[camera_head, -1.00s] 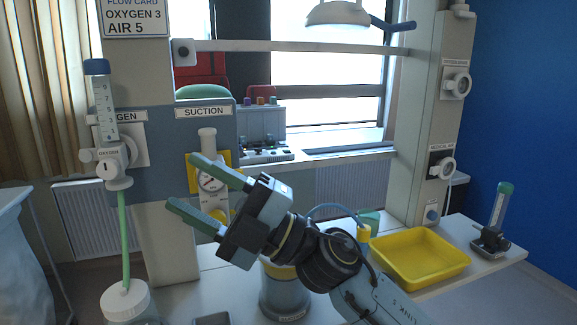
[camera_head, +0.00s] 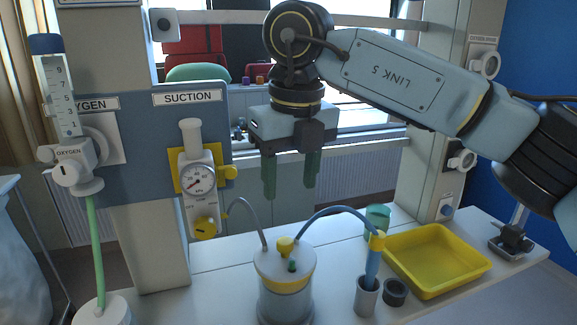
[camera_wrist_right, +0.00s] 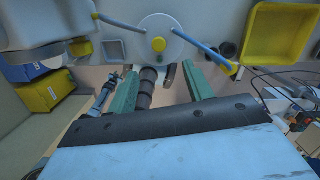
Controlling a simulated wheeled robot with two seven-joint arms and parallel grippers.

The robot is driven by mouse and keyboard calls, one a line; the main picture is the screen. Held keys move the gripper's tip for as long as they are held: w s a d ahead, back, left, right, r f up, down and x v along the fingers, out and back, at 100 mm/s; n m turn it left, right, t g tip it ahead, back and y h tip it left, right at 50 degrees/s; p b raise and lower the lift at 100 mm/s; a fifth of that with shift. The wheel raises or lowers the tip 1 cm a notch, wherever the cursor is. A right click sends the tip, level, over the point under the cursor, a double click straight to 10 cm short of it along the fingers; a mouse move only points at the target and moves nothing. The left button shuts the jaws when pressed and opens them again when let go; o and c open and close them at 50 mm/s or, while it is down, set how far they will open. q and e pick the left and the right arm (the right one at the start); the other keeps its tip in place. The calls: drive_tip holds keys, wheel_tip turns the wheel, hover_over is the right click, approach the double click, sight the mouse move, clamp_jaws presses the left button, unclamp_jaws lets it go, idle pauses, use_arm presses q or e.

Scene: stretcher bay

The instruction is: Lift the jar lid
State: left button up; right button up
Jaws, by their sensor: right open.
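The suction jar (camera_head: 285,301) stands upright on the bench, with a yellow band below its pale lid (camera_head: 268,263). A yellow knob (camera_head: 285,246) sits on top of the lid, and hoses run from the lid's area to either side. My right gripper (camera_head: 289,190) is open and empty, fingers pointing down, above the lid and apart from it. In the right wrist view the lid (camera_wrist_right: 150,25) and its yellow knob (camera_wrist_right: 158,44) show beyond the open green fingers of the right gripper (camera_wrist_right: 160,72). My left gripper is out of view.
A yellow tray (camera_head: 437,262) lies right of the jar. A grey holder (camera_head: 366,298) with a blue wand and a dark ring (camera_head: 395,292) stand between them. The suction gauge (camera_head: 198,180) and its panel rise at left. A green cup (camera_head: 378,220) is behind.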

sight(286, 241)
drive_tip(key=f, duration=0.3)
drive_tip(key=f+p, duration=0.1)
drive_tip(key=f, duration=0.3)
drive_tip(key=w+f, duration=0.1)
drive_tip(key=f, duration=0.2)
drive_tip(key=shift+a+f, duration=0.2)
drive_tip(key=shift+a, duration=0.1)
drive_tip(key=shift+w+f+p, duration=0.1)
drive_tip(key=shift+f+p, duration=0.2)
drive_tip(key=shift+f, duration=0.5)
clamp_jaws()
drive_tip(key=shift+a, duration=0.1)
drive_tip(key=shift+r, duration=0.25)
drive_tip(key=shift+r+p, duration=0.75)
drive_tip(key=shift+r, duration=1.05)
